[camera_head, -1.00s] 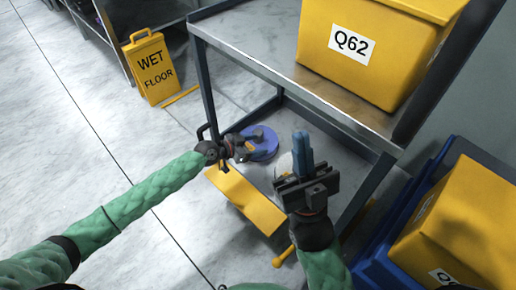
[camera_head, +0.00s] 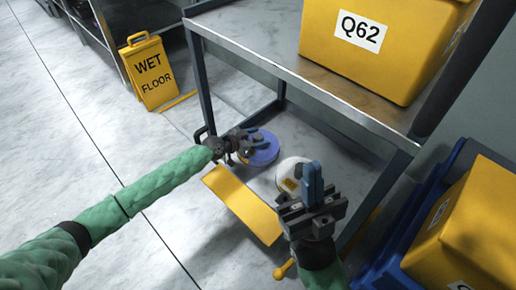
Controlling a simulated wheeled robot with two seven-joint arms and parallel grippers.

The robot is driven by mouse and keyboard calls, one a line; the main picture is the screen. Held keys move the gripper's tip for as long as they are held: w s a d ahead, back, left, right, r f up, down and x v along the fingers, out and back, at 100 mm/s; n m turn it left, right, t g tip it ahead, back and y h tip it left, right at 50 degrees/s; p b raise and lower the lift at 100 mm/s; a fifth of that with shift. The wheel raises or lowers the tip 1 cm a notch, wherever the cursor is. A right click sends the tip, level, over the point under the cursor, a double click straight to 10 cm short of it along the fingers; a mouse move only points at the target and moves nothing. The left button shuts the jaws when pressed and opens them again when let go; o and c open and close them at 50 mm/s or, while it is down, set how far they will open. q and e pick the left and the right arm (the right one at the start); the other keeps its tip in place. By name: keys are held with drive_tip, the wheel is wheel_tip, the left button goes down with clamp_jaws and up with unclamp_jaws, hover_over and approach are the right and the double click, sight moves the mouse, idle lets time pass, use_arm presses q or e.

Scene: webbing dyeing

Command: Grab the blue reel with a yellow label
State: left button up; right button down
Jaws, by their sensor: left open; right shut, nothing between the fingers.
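A blue reel (camera_head: 263,155) lies flat on the lower shelf of the metal rack, partly hidden by my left gripper; I cannot make out a yellow label on it. My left gripper (camera_head: 256,139) is open, over the near left part of the reel; I cannot tell whether they touch. A white reel (camera_head: 287,183) with a yellow-orange label lies to its right, partly behind my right gripper. My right gripper (camera_head: 312,182) is shut and empty, in front of the shelf.
A yellow panel (camera_head: 241,205) is at the lower shelf's front. A yellow box marked Q62 (camera_head: 343,65) stands on the upper shelf (camera_head: 262,52). A blue crate (camera_head: 402,222) and another yellow box (camera_head: 468,222) are at the right. A wet floor sign (camera_head: 150,75) stands back left.

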use_arm(q)
drive_tip(key=shift+x, duration=1.1)
drive_tip(key=shift+c, duration=0.4)
clamp_jaws()
drive_tip(key=shift+r, duration=0.1)
